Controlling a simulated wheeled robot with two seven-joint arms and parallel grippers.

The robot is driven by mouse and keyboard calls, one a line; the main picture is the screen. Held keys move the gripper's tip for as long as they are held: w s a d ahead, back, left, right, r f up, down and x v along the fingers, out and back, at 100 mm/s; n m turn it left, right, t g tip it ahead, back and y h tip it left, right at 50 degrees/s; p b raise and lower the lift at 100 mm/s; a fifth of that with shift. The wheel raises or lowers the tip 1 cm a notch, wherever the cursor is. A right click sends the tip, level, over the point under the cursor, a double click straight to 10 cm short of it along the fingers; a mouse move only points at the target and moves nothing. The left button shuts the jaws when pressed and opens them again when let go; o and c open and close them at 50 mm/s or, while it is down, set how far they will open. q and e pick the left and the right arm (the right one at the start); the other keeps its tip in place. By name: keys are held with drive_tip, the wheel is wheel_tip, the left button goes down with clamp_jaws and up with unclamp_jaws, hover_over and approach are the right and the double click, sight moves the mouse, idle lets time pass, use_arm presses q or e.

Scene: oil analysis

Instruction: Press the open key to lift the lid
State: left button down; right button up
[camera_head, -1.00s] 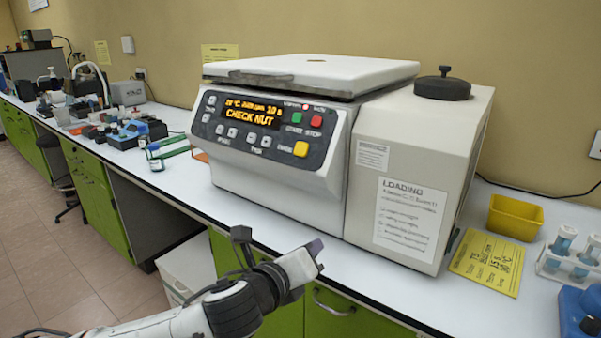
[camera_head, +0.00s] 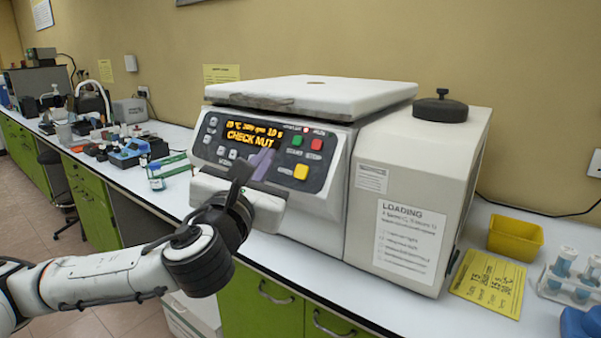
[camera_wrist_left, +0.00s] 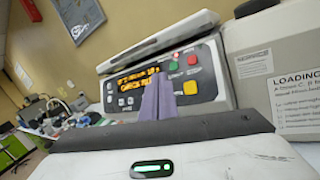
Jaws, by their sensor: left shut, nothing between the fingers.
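The centrifuge (camera_head: 330,215) stands on the white bench with its pale lid (camera_head: 310,95) on top. Its dark front panel shows an orange display reading CHECK NUT, a green key, a red key and a yellow key (camera_head: 301,172). The yellow key also shows in the left wrist view (camera_wrist_left: 190,88). My left gripper (camera_head: 262,163) is shut and empty, its purple fingertips in front of the panel, left of the yellow key. In the left wrist view the fingers (camera_wrist_left: 157,97) cover part of the panel. I cannot tell whether they touch it. My right gripper is not in view.
A black knob (camera_head: 440,110) sits on the housing at the right. A yellow tray (camera_head: 515,240), a yellow note (camera_head: 488,275) and a tube rack (camera_head: 572,275) are at the bench's right. Bottles and other equipment crowd the bench at the left.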

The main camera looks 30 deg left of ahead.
sight(301, 172)
use_arm(q)
drive_tip(key=w+f+b, duration=0.3)
drive_tip(key=w+f, duration=0.1)
drive_tip(key=w, duration=0.3)
drive_tip(key=shift+d+f, duration=0.3)
idle(0.6)
idle(1.1)
drive_tip(key=shift+w, duration=0.2)
drive_tip(key=shift+w+f, duration=0.25)
